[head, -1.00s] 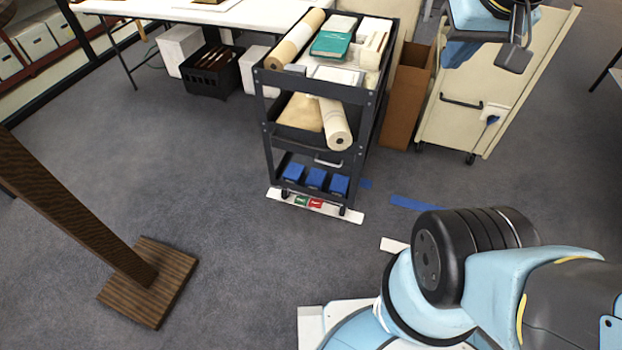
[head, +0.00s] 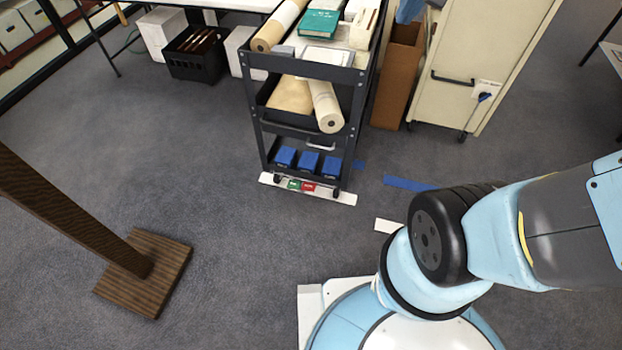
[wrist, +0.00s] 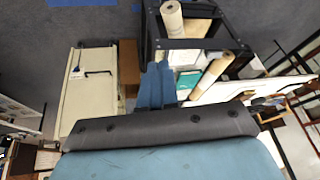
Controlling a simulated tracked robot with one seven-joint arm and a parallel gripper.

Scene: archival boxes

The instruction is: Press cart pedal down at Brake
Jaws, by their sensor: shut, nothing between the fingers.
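The dark grey cart (head: 352,75) stands ahead of my base in the head view, with its top also in the wrist view (wrist: 195,43). At its foot lies a white strip (head: 345,198) with a green label (head: 293,184) and a red label (head: 309,187); their lettering is too small to read. A pale metal bar (head: 321,146) shows under the middle shelf; I cannot tell whether it is the pedal. My gripper (wrist: 155,85) shows blue fingers held together and empty in the wrist view, seen against the cart's edge. Only a bluish tip shows at the top of the head view.
A cream cabinet (head: 490,60) and brown box (head: 398,80) stand right of the cart. A wooden post on a square base (head: 140,290) stands at left. Blue tape (head: 408,184) marks the floor. Open carpet (head: 230,240) lies before the cart.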

